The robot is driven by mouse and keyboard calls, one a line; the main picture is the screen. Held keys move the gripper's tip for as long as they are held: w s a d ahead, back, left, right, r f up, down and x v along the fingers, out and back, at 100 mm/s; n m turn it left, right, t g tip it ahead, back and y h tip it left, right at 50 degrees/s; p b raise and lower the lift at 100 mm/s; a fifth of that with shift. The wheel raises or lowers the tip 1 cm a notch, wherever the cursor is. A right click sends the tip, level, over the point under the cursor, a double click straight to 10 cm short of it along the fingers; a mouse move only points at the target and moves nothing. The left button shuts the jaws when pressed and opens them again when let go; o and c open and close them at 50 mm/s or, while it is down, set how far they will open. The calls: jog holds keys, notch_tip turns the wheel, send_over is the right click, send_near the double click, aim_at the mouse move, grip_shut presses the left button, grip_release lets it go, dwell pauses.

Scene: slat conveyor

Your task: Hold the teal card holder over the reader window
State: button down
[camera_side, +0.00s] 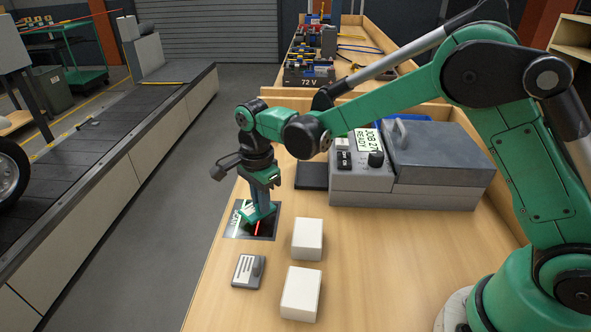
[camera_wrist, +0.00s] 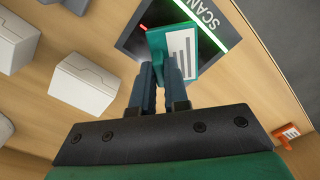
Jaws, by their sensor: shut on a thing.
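The teal card holder (camera_wrist: 182,50) has a white label with grey lines on its face. My gripper (camera_wrist: 164,78) is shut on it, with the fingers at its near edge. The reader window (camera_wrist: 135,40) is a dark square in the bench top, marked SCAN, with a lit green bar and a red light. The holder overlaps part of the window in the wrist view. In the side view the holder (camera_side: 257,213) is low over the window (camera_side: 235,231), below my gripper (camera_side: 262,205). The exact gap between holder and window is unclear.
Two white boxes (camera_side: 307,239) (camera_side: 301,293) and a grey card holder (camera_side: 246,271) are close by on the bench. A grey machine with a display (camera_side: 360,180) stands behind. The slat conveyor (camera_side: 95,150) runs at left, across a floor gap.

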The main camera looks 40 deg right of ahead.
jog(key=shift+r, duration=2.85)
